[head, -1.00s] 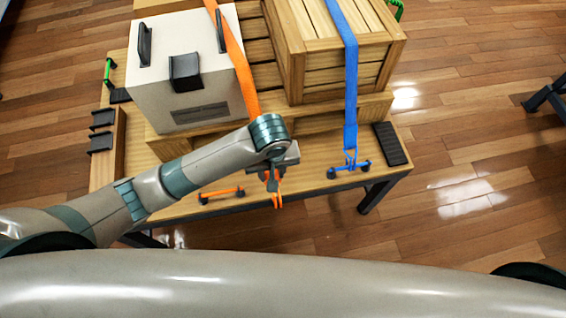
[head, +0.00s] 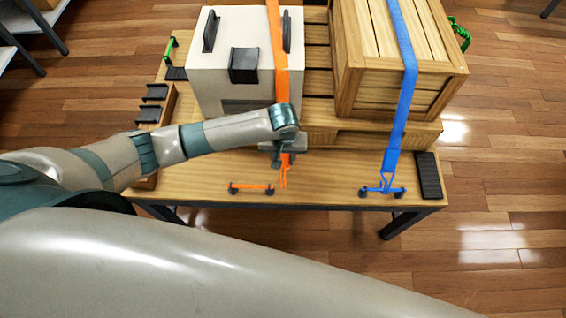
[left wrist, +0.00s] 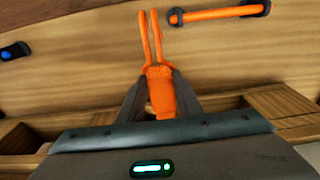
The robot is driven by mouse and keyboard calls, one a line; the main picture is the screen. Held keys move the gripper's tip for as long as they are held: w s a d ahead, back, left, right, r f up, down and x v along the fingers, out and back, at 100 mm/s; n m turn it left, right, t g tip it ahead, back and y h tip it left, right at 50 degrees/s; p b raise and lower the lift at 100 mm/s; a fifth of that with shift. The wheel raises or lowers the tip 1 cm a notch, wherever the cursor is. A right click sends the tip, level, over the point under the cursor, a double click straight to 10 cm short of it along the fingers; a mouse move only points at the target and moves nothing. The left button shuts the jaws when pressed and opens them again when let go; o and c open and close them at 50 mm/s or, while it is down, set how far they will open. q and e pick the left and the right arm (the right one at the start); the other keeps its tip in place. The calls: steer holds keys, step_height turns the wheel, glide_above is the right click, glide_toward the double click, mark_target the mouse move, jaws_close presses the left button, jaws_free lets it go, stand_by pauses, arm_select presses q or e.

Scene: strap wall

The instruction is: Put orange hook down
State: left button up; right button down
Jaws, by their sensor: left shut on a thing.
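My left gripper (head: 277,159) is shut on the orange hook (head: 284,180) at the end of the orange strap (head: 275,45). In the left wrist view the hook (left wrist: 151,42) shows as two thin orange prongs reaching beyond the fingertips, with its orange body (left wrist: 160,92) between the fingers. The prongs hang over the table's front part, to the right of the orange bar (head: 251,188) with dark end mounts. The orange bar (left wrist: 215,13) is apart from the prongs in the left wrist view. My right gripper is not in view.
The orange strap runs over a white case (head: 215,75) on a pallet. A blue strap (head: 403,95) over a wooden crate (head: 365,85) ends at a blue bar (head: 382,191). A black pad (head: 428,176) lies at the right edge. Bare tabletop (head: 325,180) lies between the bars.

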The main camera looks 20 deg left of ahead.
mark_target(284, 167)
arm_select(q)
steer(key=shift+f, duration=2)
steer(key=shift+f, duration=0.55)
steer(key=o, duration=0.8)
steer(key=shift+s, duration=0.2)
steer(key=shift+d+f, duration=0.1)
steer(key=shift+d, duration=0.05)
